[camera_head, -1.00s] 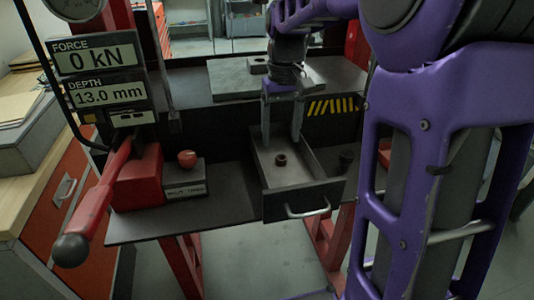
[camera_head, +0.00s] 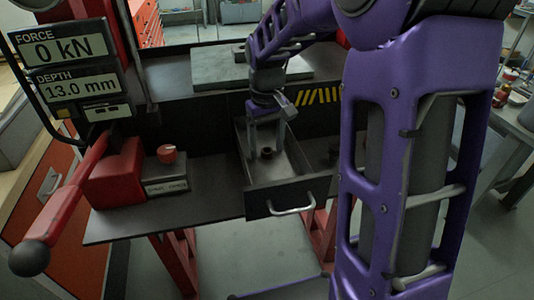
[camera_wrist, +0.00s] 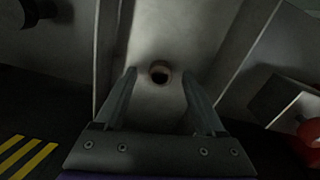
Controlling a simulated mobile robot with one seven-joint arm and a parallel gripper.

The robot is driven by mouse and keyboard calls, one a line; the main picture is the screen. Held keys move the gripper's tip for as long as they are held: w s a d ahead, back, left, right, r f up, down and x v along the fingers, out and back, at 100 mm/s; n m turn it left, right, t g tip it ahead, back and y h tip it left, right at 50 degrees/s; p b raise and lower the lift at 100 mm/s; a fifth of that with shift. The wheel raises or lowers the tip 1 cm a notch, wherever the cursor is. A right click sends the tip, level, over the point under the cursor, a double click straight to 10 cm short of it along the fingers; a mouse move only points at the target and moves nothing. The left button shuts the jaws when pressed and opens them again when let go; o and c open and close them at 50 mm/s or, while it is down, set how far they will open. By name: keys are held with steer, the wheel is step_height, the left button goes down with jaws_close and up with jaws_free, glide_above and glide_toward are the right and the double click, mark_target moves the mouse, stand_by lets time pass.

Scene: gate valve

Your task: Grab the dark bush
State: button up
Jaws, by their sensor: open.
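The dark bush (camera_head: 267,152) is a small brown-black ring standing in the open metal drawer (camera_head: 292,170). My gripper (camera_head: 266,152) is lowered into the drawer, with its fingers close around or just beside the bush. In the wrist view, the bush (camera_wrist: 160,72) lies just beyond the fingertips, roughly centred between them. My gripper (camera_wrist: 158,75) is open there, with a gap between each finger and the bush. Nothing is held.
A red knob on a small box (camera_head: 167,170) stands left of the drawer. A red lever with a black ball (camera_head: 62,215) and the force and depth displays (camera_head: 65,70) are farther left. A grey plate (camera_head: 250,72) lies behind. The drawer walls stand close to my gripper.

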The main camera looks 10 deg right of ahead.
steer(key=shift+c, duration=0.4)
jaws_close()
